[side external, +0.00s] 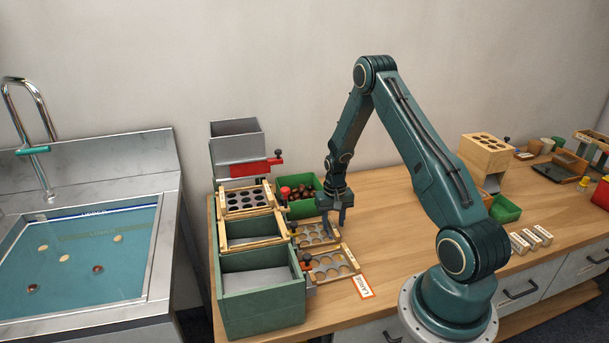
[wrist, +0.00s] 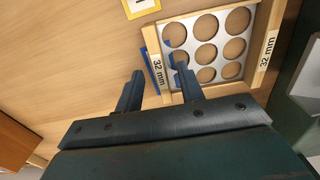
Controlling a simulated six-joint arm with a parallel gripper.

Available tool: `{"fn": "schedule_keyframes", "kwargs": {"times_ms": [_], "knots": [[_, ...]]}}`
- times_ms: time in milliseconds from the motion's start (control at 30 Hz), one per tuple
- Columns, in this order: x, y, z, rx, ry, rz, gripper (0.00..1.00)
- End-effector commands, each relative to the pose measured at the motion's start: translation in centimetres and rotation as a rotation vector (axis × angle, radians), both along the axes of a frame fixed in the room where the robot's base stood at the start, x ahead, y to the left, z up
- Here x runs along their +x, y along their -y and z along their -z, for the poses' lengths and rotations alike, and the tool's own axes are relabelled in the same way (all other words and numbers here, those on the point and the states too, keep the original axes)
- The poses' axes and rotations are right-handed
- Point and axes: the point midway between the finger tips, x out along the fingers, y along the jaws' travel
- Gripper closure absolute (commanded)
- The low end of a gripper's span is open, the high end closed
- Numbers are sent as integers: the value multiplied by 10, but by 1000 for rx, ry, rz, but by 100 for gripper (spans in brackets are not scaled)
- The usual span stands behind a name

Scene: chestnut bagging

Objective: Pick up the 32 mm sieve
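The 32 mm sieve (wrist: 220,48) has a pale wooden frame marked "32 mm" on two opposite sides and a light plate with round holes. A blue part shows beside its left frame side in the wrist view. In the side view a holed sieve (side external: 317,234) lies on the bench beneath my gripper; its label is not readable there. My gripper (wrist: 160,67) is open and empty, with its fingers apart on either side of the sieve's left labelled side in the picture. It hangs above the bench in the side view (side external: 340,217). Whether a finger touches the sieve is unclear.
Another holed sieve (side external: 334,264) lies in front, near a red-bordered card (side external: 363,286). Green bins (side external: 262,312) with stacked frames stand left. A green crate (side external: 301,210) of chestnuts is behind. A yellow-bordered card (wrist: 141,8) lies near the sieve. The bench's middle is clear.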

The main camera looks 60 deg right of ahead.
Motion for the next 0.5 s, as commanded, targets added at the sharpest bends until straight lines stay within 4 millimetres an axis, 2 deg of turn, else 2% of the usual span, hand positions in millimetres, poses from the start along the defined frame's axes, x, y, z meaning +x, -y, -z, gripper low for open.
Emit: {"fn": "schedule_keyframes", "kwargs": {"times_ms": [133, 500], "knots": [[0, 0, 7, 0, 0, 0, 62], [0, 0, 8, -1, 1, 0, 62]]}}
